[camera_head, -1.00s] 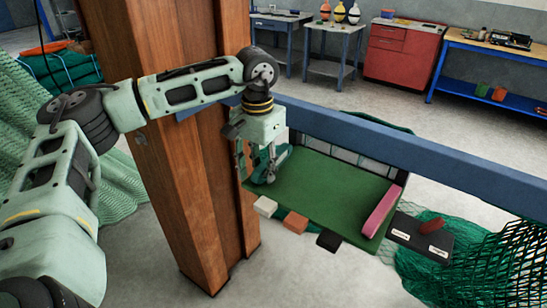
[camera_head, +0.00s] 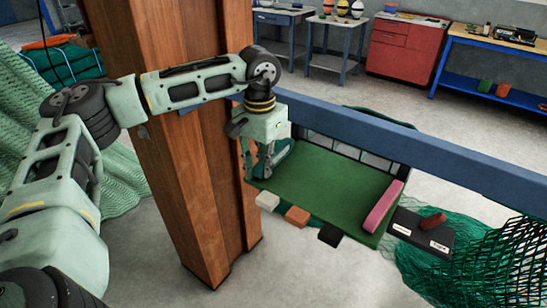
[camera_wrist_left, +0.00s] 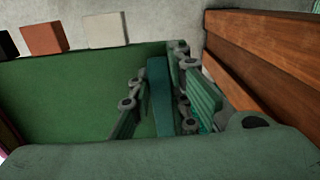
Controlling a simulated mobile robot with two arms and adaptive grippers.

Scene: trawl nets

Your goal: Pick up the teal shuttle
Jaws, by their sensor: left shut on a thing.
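The teal shuttle (camera_wrist_left: 160,95) shows in the left wrist view as a long, narrow teal piece between the fingers, over the left edge of the green mat (camera_head: 325,188). My left gripper (camera_head: 262,169) points down at the mat's left end, beside the wooden post, and is shut on the shuttle. In the wrist view its fingers (camera_wrist_left: 158,110) stand on both sides of the shuttle. In the head view the fingers mostly hide the shuttle, and I cannot tell whether it touches the mat. My right gripper is not in view.
The wooden post (camera_head: 185,150) stands close to my left gripper. A blue rail (camera_head: 400,144) runs behind the mat. A pink bar (camera_head: 383,206) lies at the mat's right end. White (camera_head: 267,201), orange (camera_head: 297,215) and black (camera_head: 331,235) pieces line the front edge.

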